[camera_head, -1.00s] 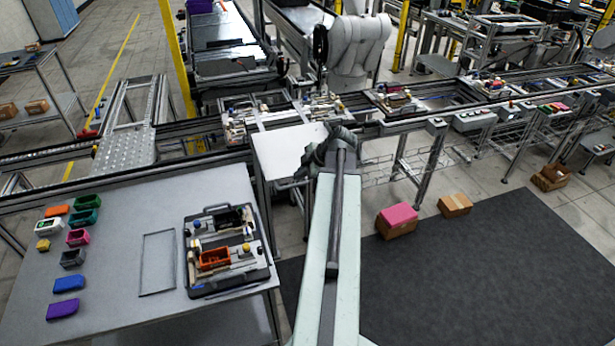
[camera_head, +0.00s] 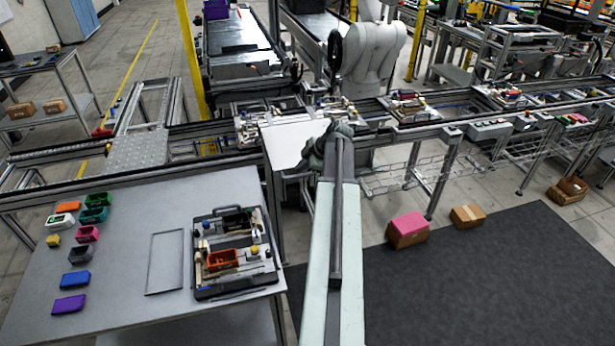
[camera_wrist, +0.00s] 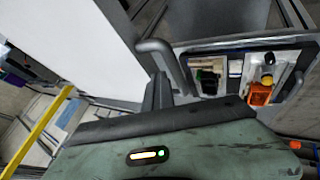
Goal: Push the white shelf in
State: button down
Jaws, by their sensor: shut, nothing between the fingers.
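The white shelf (camera_head: 283,143) is a flat panel at the near side of the conveyor line, left of my gripper in the head view. In the wrist view a large white surface, apparently the shelf (camera_wrist: 75,45), fills the upper left. My gripper (camera_head: 335,132) is shut and empty, at the shelf's right near edge. In the wrist view its dark fingers (camera_wrist: 158,88) are close beside the white surface. Whether they touch it is hard to tell. My arm hides part of the shelf's right side.
A grey table (camera_head: 120,240) at the left holds coloured bins and an open tool case (camera_head: 206,290). Pallet trays with parts (camera_wrist: 265,85) sit on the conveyor beyond the shelf.

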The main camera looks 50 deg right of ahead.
aim_at(287, 143)
jog(key=w+d, duration=0.3)
jog(key=w, duration=0.1)
jog(key=w+d, duration=0.3)
jog(key=w, duration=0.1)
jog(key=w+d, duration=0.3)
jog(key=w, duration=0.1)
jog(key=shift+w+d, duration=0.2)
jog(key=shift+w, duration=0.2)
jog(key=shift+w+d, duration=0.2)
jog(key=shift+w, duration=0.05)
jog(key=shift+r, duration=0.15)
jog(key=shift+r+p, duration=0.15)
jog(key=shift+p, duration=0.2)
jog(key=p+v, duration=0.7)
jog(key=v, duration=0.2)
jog(key=shift+s+a+r+p, duration=0.1)
jog(key=shift+s+r+p, duration=0.1)
jog(key=shift+s+p, duration=0.1)
jog(key=shift+s, duration=0.2)
jog(key=shift+f, duration=0.2)
